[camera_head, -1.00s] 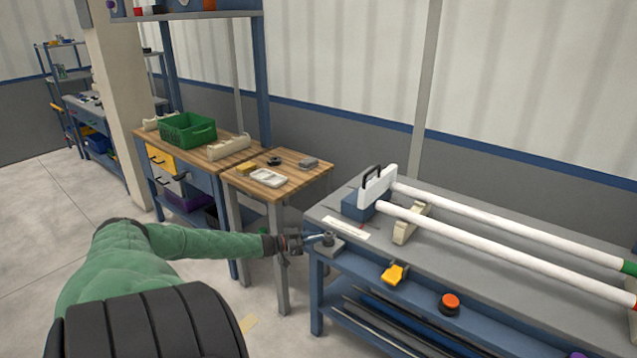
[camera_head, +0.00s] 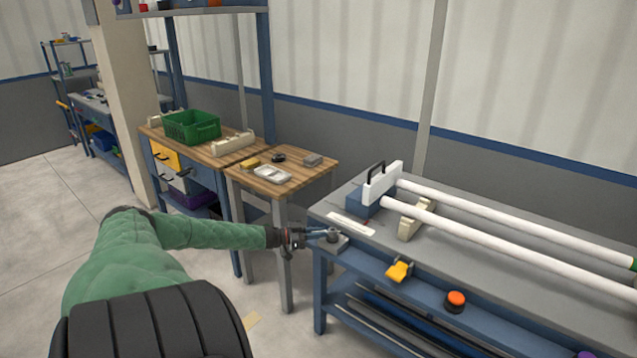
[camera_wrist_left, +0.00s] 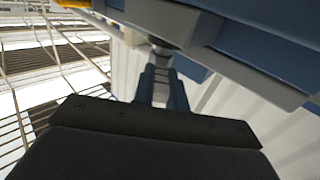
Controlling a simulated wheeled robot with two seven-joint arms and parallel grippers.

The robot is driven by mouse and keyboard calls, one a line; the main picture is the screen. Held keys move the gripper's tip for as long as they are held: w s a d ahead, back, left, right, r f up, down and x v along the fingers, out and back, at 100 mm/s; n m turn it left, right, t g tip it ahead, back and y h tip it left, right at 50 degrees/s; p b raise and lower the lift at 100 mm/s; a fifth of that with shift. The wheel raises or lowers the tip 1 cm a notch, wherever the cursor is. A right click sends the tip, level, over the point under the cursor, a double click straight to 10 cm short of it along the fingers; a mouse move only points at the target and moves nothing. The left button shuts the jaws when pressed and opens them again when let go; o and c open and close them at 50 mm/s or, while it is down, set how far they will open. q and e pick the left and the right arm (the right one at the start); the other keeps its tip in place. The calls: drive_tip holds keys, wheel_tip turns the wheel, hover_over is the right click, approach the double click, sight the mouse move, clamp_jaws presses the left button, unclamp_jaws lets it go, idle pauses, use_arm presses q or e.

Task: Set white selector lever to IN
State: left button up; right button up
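A grey block with a dark round pivot (camera_head: 333,235) sits at the near left corner of the grey-topped bench. My left gripper (camera_head: 318,234) reaches it from the left, its fingertips right at the pivot. In the left wrist view, the two fingers (camera_wrist_left: 161,86) point at a dark round part (camera_wrist_left: 164,48) under the grey block (camera_wrist_left: 172,18). I cannot make out the white selector lever apart from the fingers, nor whether they grip it. A white label strip (camera_head: 351,224) lies on the bench behind the block; its lettering is unreadable. My right gripper is out of view.
Two white pipes (camera_head: 520,218) lie along the bench (camera_head: 470,262), near a white plate with a black handle (camera_head: 382,181) and a beige support (camera_head: 416,219). A yellow part (camera_head: 399,271) and an orange button (camera_head: 456,298) are on the bench front. A wooden table (camera_head: 290,180) stands left.

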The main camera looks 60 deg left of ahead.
use_arm(q)
drive_tip(key=o, duration=0.4)
drive_tip(key=shift+f, duration=0.1)
drive_tip(key=shift+s+a, duration=0.1)
drive_tip(key=shift+s, duration=0.1)
drive_tip(key=v, duration=0.7)
drive_tip(key=shift+s, duration=0.2)
drive_tip(key=shift+a, duration=0.15)
idle(0.4)
